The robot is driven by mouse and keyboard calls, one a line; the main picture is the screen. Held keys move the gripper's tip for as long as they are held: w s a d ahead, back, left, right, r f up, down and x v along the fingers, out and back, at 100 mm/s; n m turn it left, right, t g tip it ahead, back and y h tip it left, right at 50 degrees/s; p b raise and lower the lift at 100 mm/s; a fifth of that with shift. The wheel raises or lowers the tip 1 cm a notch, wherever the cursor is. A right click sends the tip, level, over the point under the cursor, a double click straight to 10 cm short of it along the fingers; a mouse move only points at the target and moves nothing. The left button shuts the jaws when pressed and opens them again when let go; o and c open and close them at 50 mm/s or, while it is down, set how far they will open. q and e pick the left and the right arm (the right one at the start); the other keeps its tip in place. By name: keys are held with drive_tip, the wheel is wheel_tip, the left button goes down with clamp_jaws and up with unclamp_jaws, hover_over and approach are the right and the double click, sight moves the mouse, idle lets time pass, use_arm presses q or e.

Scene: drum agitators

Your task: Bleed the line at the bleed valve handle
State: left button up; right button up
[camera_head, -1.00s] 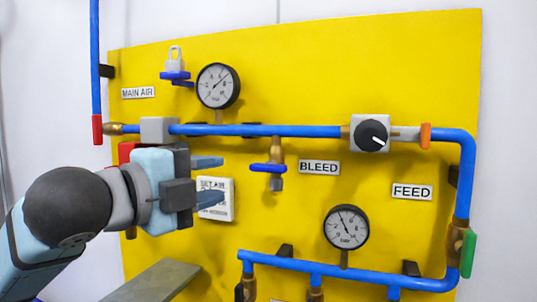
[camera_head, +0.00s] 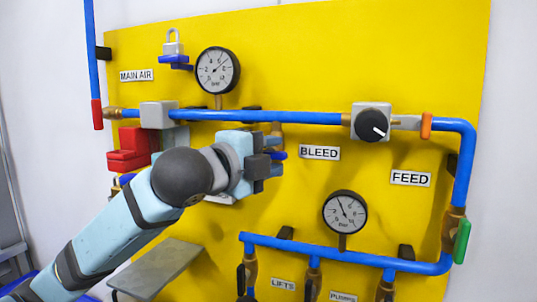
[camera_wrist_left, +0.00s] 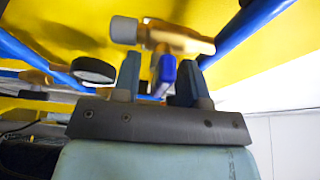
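The bleed valve is brass with a blue handle (camera_head: 279,155), hanging below the upper blue pipe beside the BLEED label (camera_head: 319,152). My left gripper (camera_head: 275,164) is at the valve and hides most of it in the head view. In the left wrist view the blue handle (camera_wrist_left: 165,72) lies between the two fingers of the left gripper (camera_wrist_left: 158,80), closer to the right finger, with a gap on the left. The brass valve body (camera_wrist_left: 178,40) is beyond the fingertips. The gripper is open. My right gripper is not in view.
The upper gauge (camera_head: 217,70) and lower gauge (camera_head: 345,212) are on the yellow panel (camera_head: 400,70). A black knob (camera_head: 372,125) is right on the upper pipe. A red block (camera_head: 130,150) and a grey shelf (camera_head: 160,270) are at left. Lower blue pipes run below the gripper.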

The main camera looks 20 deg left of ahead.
use_arm(q)
clamp_jaws()
drive_tip(key=n+t, duration=0.1)
drive_tip(key=n, duration=0.3)
drive_tip(key=shift+n+t+b, duration=0.3)
drive_tip(key=shift+t, duration=0.1)
drive_tip(key=n+t, duration=0.1)
drive_tip(key=n, duration=0.1)
drive_tip(key=n+t, duration=0.1)
drive_tip(key=n, duration=0.2)
drive_tip(key=shift+n+y, duration=0.3)
drive_tip(key=shift+y, duration=0.1)
drive_tip(key=n+t+y, duration=0.1)
drive_tip(key=n, duration=0.2)
drive_tip(key=n+y, duration=0.2)
drive_tip(key=n, duration=0.2)
drive_tip(key=shift+t, duration=0.4)
drive_tip(key=shift+n+y+p, duration=0.3)
drive_tip(key=shift+n+y, duration=1.1)
drive_tip(key=shift+n, duration=1.4)
drive_tip(key=shift+r, duration=0.1)
